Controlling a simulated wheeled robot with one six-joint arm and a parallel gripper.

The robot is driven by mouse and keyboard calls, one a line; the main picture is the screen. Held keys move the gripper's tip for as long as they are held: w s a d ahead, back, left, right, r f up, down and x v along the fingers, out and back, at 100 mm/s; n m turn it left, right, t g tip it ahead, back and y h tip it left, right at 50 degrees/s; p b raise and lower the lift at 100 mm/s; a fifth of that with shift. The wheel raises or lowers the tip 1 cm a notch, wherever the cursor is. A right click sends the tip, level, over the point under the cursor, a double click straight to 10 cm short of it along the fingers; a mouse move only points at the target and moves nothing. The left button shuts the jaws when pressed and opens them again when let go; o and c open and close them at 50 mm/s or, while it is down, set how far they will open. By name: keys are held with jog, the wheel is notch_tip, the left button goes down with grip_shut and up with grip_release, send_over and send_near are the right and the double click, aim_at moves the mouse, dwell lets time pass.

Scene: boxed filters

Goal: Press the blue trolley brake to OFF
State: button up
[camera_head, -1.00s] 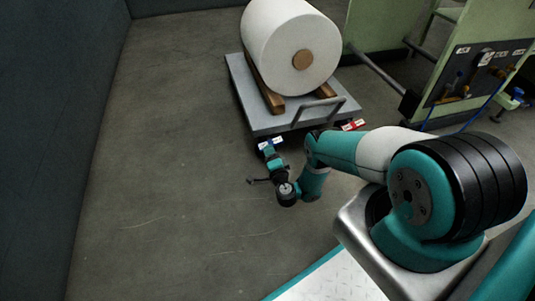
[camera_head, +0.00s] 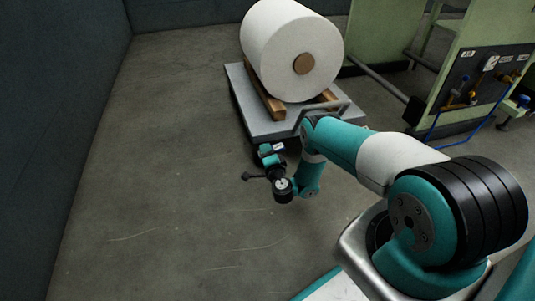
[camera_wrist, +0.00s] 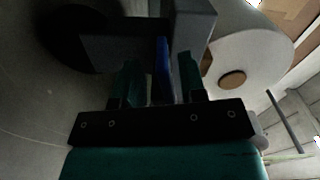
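The blue trolley brake (camera_wrist: 163,62) shows as a narrow blue strip in the wrist view, between and beyond my fingertips. In the head view only a small part of it with a pale label (camera_head: 279,147) shows at the trolley's front left corner, beside my gripper (camera_head: 268,152). My gripper also shows in the wrist view (camera_wrist: 161,75). Its two teal fingers are apart, with gaps beside the blue strip; I cannot tell whether they touch it. The grey trolley (camera_head: 243,92) carries a large white roll (camera_head: 275,50). The brake's label is too small to read.
Wooden chocks (camera_head: 264,95) hold the roll. The trolley's handle (camera_head: 343,104) stands behind my arm. A green machine with a valve panel (camera_head: 462,85) and blue hoses is at the right. Bare floor (camera_head: 160,170) lies to the left, up to a dark wall (camera_head: 55,120).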

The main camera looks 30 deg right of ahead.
grip_shut()
jog(key=shift+d, duration=0.15)
jog(key=shift+m, duration=0.3)
jog(key=shift+r+m, duration=0.15)
jog(key=shift+m, duration=0.35)
jog(key=shift+r+m+p, duration=0.15)
jog(key=shift+m+p, duration=0.1)
jog(key=shift+m, duration=0.7)
jog(key=shift+r+m+p, duration=0.1)
jog(key=shift+m+p, duration=0.15)
jog(key=shift+m, duration=0.7)
jog(key=shift+o, duration=1.5)
grip_release()
